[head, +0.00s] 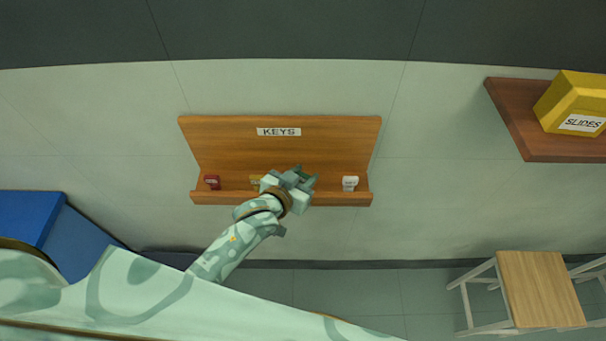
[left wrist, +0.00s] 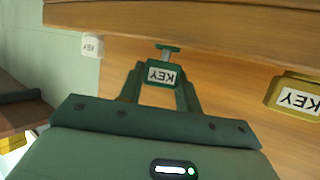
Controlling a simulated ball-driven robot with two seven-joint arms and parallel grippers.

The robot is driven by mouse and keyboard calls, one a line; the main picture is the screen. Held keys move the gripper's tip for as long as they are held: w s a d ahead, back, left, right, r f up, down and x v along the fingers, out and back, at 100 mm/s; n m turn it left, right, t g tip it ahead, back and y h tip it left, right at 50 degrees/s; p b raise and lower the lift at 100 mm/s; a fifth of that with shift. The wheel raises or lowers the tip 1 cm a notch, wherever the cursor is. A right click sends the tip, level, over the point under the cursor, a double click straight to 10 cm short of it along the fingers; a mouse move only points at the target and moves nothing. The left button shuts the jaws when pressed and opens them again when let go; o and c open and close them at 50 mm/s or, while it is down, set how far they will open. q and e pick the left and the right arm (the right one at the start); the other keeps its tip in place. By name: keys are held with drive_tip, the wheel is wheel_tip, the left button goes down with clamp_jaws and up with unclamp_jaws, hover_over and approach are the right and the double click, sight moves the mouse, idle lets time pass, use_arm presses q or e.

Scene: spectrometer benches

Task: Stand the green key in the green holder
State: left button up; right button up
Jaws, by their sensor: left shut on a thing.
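The green key (left wrist: 161,75) shows in the left wrist view as a dark green block with a white KEY label, upside down in the picture, and a T-shaped end. My left gripper (head: 304,178) is at the wooden key shelf in the head view, its fingers shut on the key's sides. The wrist view shows the key between the fingers, close to the shelf's wood; I cannot tell whether it touches the shelf. In the head view the gripper mostly hides the key. No green holder can be made out. My right gripper is not in view.
The KEYS shelf (head: 230,148) also bears a red key (head: 212,181), a yellow key (head: 256,180) and a white key (head: 350,183). A yellow SLIDES box (head: 572,102) sits on another shelf (head: 515,125) at right. A stool (head: 540,285) and blue box (head: 28,215) stand below.

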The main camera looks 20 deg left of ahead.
use_arm(q)
drive_tip(key=shift+f+b, duration=0.4)
drive_tip(key=shift+f, duration=0.15)
drive_tip(key=o, duration=0.7)
drive_tip(key=shift+s, duration=0.1)
drive_tip(key=shift+s+r+p, duration=0.2)
drive_tip(key=shift+p, duration=0.25)
drive_tip(key=p+v, duration=0.3)
drive_tip(key=v, duration=0.2)
drive_tip(key=shift+p, duration=0.4)
drive_tip(key=p, duration=0.4)
approach(303, 179)
drive_tip(key=shift+s+a, duration=0.2)
drive_tip(key=shift+s, duration=0.1)
drive_tip(key=shift+b, duration=0.3)
